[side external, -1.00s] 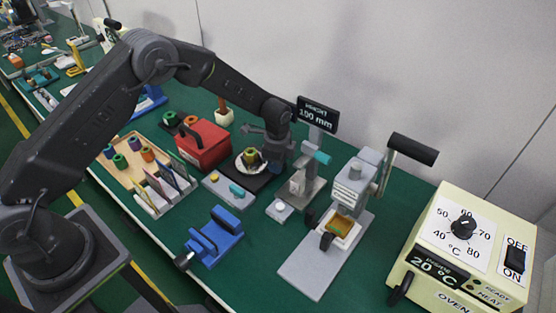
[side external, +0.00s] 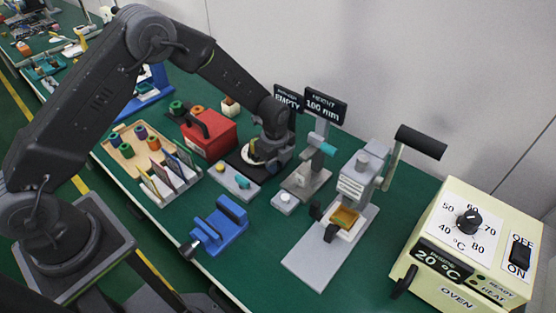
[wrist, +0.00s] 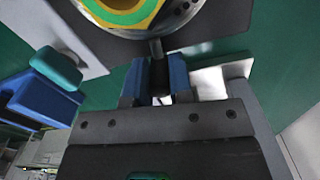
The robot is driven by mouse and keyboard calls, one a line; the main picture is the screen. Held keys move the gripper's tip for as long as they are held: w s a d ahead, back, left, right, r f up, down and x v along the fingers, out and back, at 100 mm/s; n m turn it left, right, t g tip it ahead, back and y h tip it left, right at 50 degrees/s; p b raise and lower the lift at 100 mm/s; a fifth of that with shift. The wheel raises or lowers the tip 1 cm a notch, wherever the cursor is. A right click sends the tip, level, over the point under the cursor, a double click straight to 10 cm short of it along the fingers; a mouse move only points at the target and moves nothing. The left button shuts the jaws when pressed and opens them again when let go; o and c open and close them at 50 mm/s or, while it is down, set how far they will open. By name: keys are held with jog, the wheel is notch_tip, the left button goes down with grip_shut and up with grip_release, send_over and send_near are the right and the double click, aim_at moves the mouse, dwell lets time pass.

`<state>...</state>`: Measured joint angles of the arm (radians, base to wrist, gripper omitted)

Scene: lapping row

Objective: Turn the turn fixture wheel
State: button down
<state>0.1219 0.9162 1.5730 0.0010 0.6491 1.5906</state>
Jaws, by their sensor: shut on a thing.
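The turn fixture wheel (wrist: 178,22) is a silver round disc at the top of the wrist view, cut off by the frame edge. A yellow and green piece (wrist: 125,12) sits at its middle. My gripper (wrist: 158,78) is shut on this handle, between two blue-faced fingers. In the side external view my gripper (side external: 277,152) is low at the right side of the wheel (side external: 252,156) and hides part of it. The grip itself is hard to make out there.
A red box (side external: 210,137) stands left of the wheel. A blue vise (side external: 220,228) is nearer the table edge. A height stand (side external: 308,180) and a grey press (side external: 345,215) stand to the right.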

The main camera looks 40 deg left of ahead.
aim_at(259, 176)
jog(key=shift+s+a+r+m, duration=0.1)
jog(key=shift+s+a+m, duration=0.05)
jog(key=shift+s+m, duration=0.65)
jog(key=shift+s+a+m, duration=0.15)
jog(key=shift+s+m, duration=0.3)
jog(key=shift+m, duration=0.65)
jog(key=shift+s+a+m, duration=0.35)
jog(key=shift+s+m, duration=0.1)
jog(key=shift+m, duration=0.4)
jog(key=shift+s+a+m, duration=0.3)
jog(key=shift+s+m, duration=0.15)
jog(key=shift+m, duration=0.4)
jog(key=shift+a, duration=0.1)
jog(key=c, duration=1)
grip_release()
jog(key=shift+s, duration=0.1)
notch_tip(259, 176, up, 14)
